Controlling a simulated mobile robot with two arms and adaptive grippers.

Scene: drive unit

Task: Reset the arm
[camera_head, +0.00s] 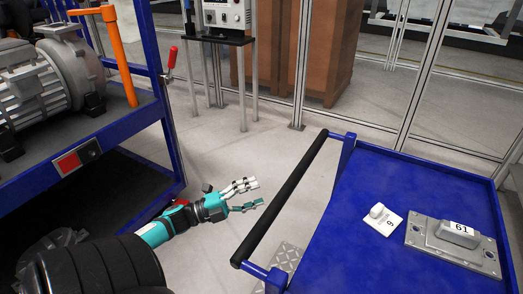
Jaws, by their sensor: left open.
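My left gripper (249,195) shows in the head view at the lower middle, at the end of my teal and black left arm. Its fingers are spread and point to the right, with nothing between them. It hangs over bare floor, between the blue rack on the left and the black handle bar of the blue cart on the right. It looks apart from both. My right gripper is not in view.
The blue rack (135,122) holds a grey motor (40,85) and an orange-handled tool (120,60).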

